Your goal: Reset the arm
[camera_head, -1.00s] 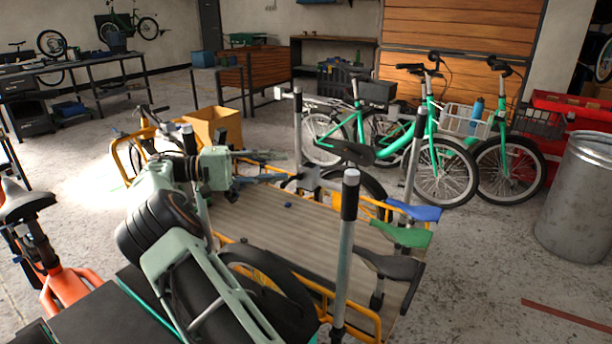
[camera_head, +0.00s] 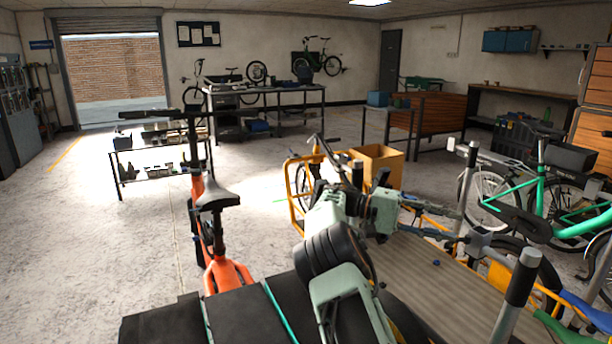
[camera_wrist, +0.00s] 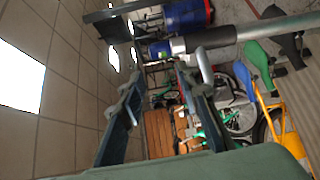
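My arm (camera_head: 335,250), pale green and black, reaches forward from the bottom of the head view over the cargo bike's wooden deck (camera_head: 425,275). Its far end is hard to tell from the bike parts behind it there. In the wrist view my gripper (camera_wrist: 158,95) shows two dark fingers set well apart, with nothing held between them. The wrist view is turned on its side, with the ceiling at left and bikes, saddles and a grey post (camera_wrist: 250,32) beyond the fingers.
Upright grey posts (camera_head: 516,295) stand around the deck, close to my arm. A cardboard box (camera_head: 378,165) is behind it. An orange bike (camera_head: 222,270) with a dark saddle stands at left. Green bikes (camera_head: 525,205) are at right. Open floor (camera_head: 90,240) lies to the left.

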